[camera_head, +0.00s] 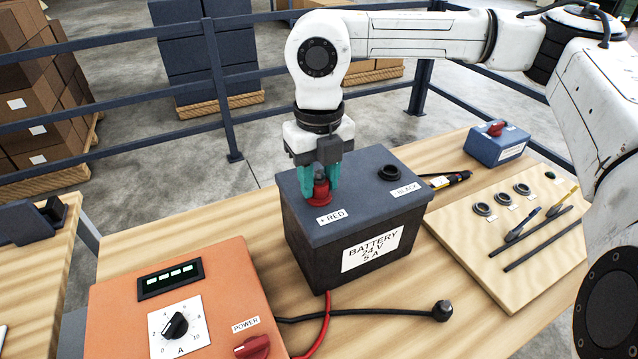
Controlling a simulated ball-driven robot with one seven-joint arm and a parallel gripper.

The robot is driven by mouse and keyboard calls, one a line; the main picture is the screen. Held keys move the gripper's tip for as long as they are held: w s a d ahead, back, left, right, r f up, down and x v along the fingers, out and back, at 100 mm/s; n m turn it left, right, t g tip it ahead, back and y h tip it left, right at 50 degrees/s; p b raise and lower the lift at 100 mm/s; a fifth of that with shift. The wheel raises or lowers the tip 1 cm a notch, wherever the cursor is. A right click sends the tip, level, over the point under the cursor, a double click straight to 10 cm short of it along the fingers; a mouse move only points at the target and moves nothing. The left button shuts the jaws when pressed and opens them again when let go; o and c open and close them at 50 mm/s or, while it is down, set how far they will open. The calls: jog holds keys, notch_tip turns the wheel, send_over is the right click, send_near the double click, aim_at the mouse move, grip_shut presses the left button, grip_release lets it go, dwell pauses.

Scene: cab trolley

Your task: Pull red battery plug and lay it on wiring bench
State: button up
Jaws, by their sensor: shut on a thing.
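The red battery plug (321,193) stands upright at the terminal marked "+ RED" on top of the dark grey battery (350,228). My gripper (320,178) points straight down with its teal fingers shut on the plug. The plug's lower end touches or sits in the terminal; I cannot tell how deep. A red cable (326,318) shows below the battery's front edge. A wooden bench (400,300) carries the battery. A tan board (500,225) with rings and rods lies on the bench at the right.
An orange charger box (215,290) with a dial and a red power switch stands at front left. A black cable with a plug end (441,310) lies in front of the battery. The black terminal (389,173) is bare. A small blue box (497,143) stands at back right.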

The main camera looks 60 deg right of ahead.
aim_at(320, 172)
grip_shut()
jog(key=shift+r, duration=0.1)
jog(key=shift+r+p, duration=1.05)
jog(key=shift+r, duration=1.85)
